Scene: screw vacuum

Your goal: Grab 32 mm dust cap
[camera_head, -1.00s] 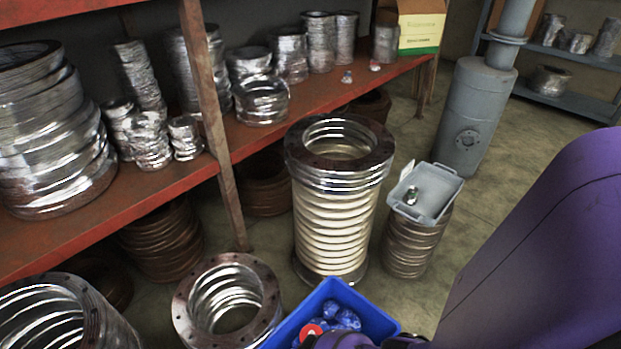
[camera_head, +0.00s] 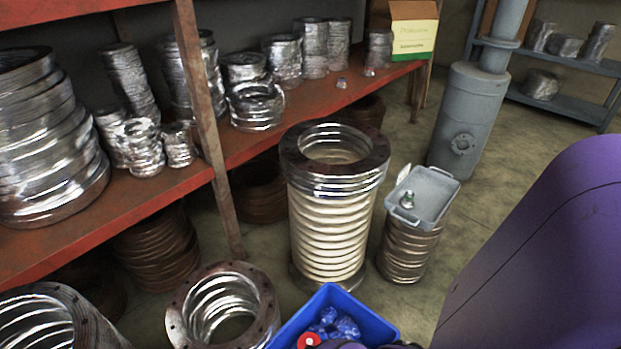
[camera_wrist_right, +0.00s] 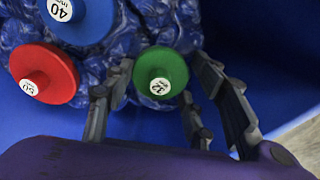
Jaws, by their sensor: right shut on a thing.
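The 32 mm dust cap is a green round cap (camera_wrist_right: 161,73) with a white label reading 32, seen in the right wrist view. My right gripper (camera_wrist_right: 161,68) is shut on it, a finger on each side, over the blue bin. A red cap (camera_wrist_right: 44,74) and a blue cap labelled 40 (camera_wrist_right: 80,18) lie to its left on blue wrapped pieces (camera_wrist_right: 150,25). In the head view the blue bin (camera_head: 365,310) is at the bottom edge. The green cap cannot be made out there. My left gripper is not in view.
A tall flanged bellows (camera_head: 330,225) stands just behind the bin, and a shorter one (camera_head: 220,305) is to its left. A grey tray (camera_head: 436,190) sits on a stack of rings at right. A red shelf (camera_head: 120,205) with metal parts runs along the left.

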